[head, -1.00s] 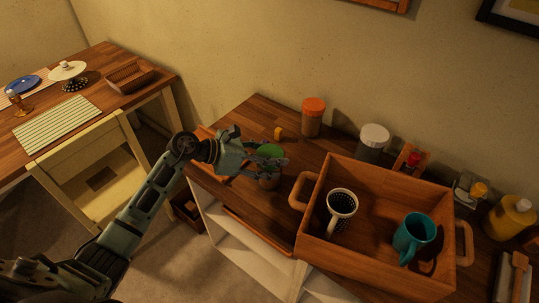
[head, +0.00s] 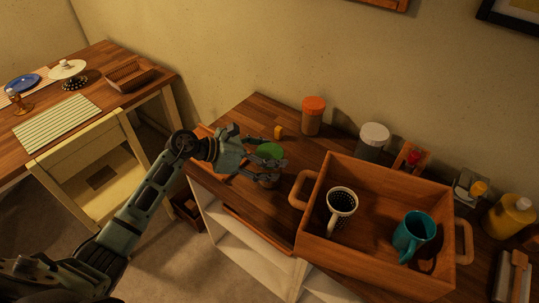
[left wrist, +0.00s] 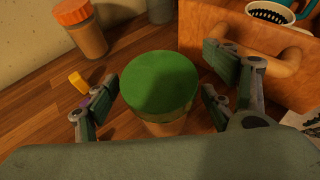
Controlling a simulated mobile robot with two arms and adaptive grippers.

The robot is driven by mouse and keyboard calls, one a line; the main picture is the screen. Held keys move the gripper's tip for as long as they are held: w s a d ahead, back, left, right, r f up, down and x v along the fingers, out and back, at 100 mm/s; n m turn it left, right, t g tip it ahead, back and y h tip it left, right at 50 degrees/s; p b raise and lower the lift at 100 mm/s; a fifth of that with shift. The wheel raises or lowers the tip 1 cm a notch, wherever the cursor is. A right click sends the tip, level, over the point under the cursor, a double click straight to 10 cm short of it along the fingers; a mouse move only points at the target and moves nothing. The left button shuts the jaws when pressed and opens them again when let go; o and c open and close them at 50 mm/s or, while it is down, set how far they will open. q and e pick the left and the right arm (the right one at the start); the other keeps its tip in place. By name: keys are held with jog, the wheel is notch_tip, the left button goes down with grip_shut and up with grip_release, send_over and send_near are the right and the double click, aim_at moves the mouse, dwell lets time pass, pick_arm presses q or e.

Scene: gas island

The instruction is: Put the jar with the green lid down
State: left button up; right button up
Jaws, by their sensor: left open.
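The jar with the green lid (head: 269,151) stands upright on the wooden counter (head: 243,119), left of the wooden crate. In the left wrist view the green lid (left wrist: 160,84) fills the middle, with the jar's body partly hidden under it. My left gripper (head: 280,163) is open, with its fingers on either side of the jar. In the left wrist view a gap shows between each finger and the lid. My right gripper is not in view.
The wooden crate (head: 311,222) holds a dotted mug (head: 341,207) and a teal mug (head: 412,235). An orange-lidded jar (head: 312,117) and a white-lidded jar (head: 372,142) stand at the back. A small yellow block (head: 278,132) lies behind the green-lidded jar.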

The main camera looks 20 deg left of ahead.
pick_arm(q)
jog(key=b+v, duration=0.3)
jog(key=v, duration=0.8)
jog(key=shift+s+a, duration=0.25)
jog(key=shift+a, duration=0.1)
jog(key=shift+r, duration=0.1)
